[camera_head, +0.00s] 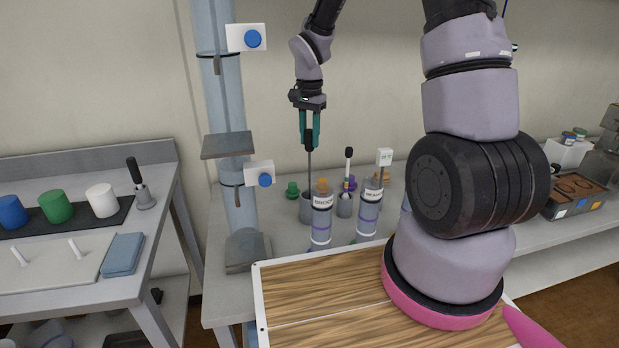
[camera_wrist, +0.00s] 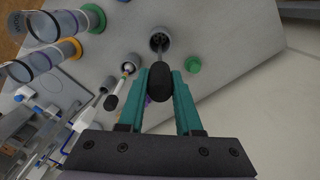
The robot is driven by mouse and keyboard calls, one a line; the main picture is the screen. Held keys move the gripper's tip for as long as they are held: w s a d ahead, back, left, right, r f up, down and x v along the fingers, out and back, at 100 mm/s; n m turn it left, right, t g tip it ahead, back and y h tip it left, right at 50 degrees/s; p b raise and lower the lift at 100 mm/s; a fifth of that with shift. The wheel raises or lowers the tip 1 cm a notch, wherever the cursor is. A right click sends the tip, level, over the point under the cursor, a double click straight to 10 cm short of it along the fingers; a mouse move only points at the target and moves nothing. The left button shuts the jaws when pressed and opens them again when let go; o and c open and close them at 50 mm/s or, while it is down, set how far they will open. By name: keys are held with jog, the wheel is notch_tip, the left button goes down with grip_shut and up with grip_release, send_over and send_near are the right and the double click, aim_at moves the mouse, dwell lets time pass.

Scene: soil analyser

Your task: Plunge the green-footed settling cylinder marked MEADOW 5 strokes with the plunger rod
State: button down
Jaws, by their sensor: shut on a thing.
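My gripper (camera_head: 309,128) is shut on the black handle of the plunger rod (camera_head: 309,160). The handle (camera_wrist: 160,82) sits between the teal fingers in the wrist view. The thin rod hangs upright, its lower end inside a grey holder (camera_head: 306,210). Two clear settling cylinders with banded contents, a left one (camera_head: 321,225) and a right one (camera_head: 369,208), stand to the right of the holder. Their labels are too small to read surely. In the wrist view one cylinder has a green foot (camera_wrist: 95,18) and the other an orange foot (camera_wrist: 71,48).
A second grey holder (camera_head: 344,206) with a black-topped tool stands behind the cylinders. A green stopper (camera_head: 292,190) lies beside the rod's holder. A column with plates (camera_head: 232,145) stands at left. A wooden board (camera_head: 330,310) lies in front.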

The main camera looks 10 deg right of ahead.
jog(key=shift+r, duration=0.2)
notch_tip(320, 180, up, 12)
dwell(0.9)
dwell(1.5)
